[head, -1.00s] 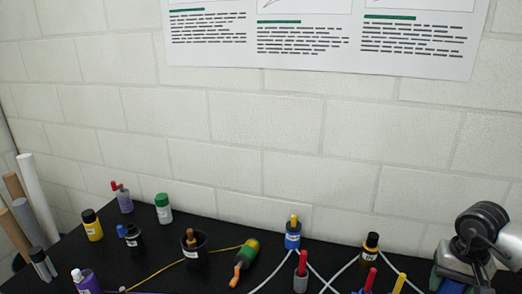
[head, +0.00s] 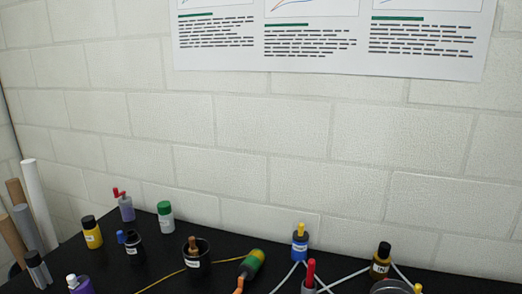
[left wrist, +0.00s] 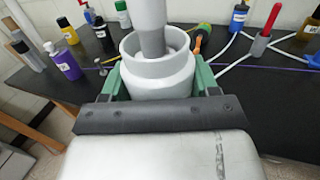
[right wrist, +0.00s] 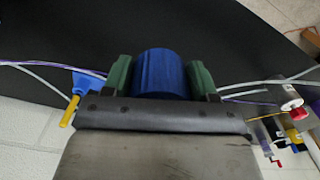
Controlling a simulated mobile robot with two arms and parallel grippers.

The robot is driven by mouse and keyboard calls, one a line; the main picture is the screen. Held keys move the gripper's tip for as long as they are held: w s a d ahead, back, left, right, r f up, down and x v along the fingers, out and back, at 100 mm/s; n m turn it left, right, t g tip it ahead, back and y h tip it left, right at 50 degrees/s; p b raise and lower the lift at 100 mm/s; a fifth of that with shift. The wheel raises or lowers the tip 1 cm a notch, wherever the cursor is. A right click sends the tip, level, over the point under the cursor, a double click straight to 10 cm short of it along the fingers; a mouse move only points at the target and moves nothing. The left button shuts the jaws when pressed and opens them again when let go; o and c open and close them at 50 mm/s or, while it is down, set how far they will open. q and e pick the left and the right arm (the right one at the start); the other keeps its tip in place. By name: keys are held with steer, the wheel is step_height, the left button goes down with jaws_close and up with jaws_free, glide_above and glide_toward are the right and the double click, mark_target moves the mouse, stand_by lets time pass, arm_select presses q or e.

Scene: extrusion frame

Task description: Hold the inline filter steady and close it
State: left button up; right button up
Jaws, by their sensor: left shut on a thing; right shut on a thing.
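In the left wrist view my left gripper (left wrist: 158,84) has its green fingers shut on both sides of a whitish round filter housing (left wrist: 160,72) with an open top. A grey tapered piece (left wrist: 150,28) stands in its mouth; whether it is fixed there I cannot tell. In the right wrist view my right gripper (right wrist: 161,78) is shut on a blue ribbed cylinder (right wrist: 160,72), which looks like a filter cap. The housing cannot be made out in the right wrist view, so whether the two parts touch is hidden. Neither gripper is clear in the head view.
The black bench (head: 140,262) carries several bottles and tools, among them a purple bottle (head: 80,285), a black cup (head: 196,252) and a blue bottle (head: 299,246). Pale tubes and a yellow cord cross it. Rolled tubes (head: 34,190) stand at left. A brick wall is behind.

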arm_select(q)
steer(key=shift+d, duration=0.1)
stand_by(0.5)
steer(key=w+d+m+g+h, duration=0.2)
steer(key=w+d+m+h, duration=0.1)
steer(key=d, duration=0.4)
steer(key=w+d+r+m+g+h, duration=0.1)
steer(key=w+d+m+g+h, duration=0.1)
steer(key=d+m+h, duration=0.3)
steer(key=w+d+h, duration=0.1)
steer(key=h, duration=0.2)
steer(key=shift+d+h, duration=0.3)
steer(key=shift+d, duration=0.1)
arm_select(e)
steer(key=w+a+r+n, duration=0.1)
steer(key=w+a+r, duration=0.1)
steer(key=a+r, duration=0.5)
steer(key=w+a+r+n, duration=0.1)
steer(key=w+a+r, duration=0.2)
steer(key=a, duration=1.4)
step_height(320, 180, up, 4)
steer(key=shift+r+n, duration=0.1)
steer(key=shift+n, duration=0.3)
steer(key=shift+w+f, duration=0.1)
steer(key=shift+f, duration=2)
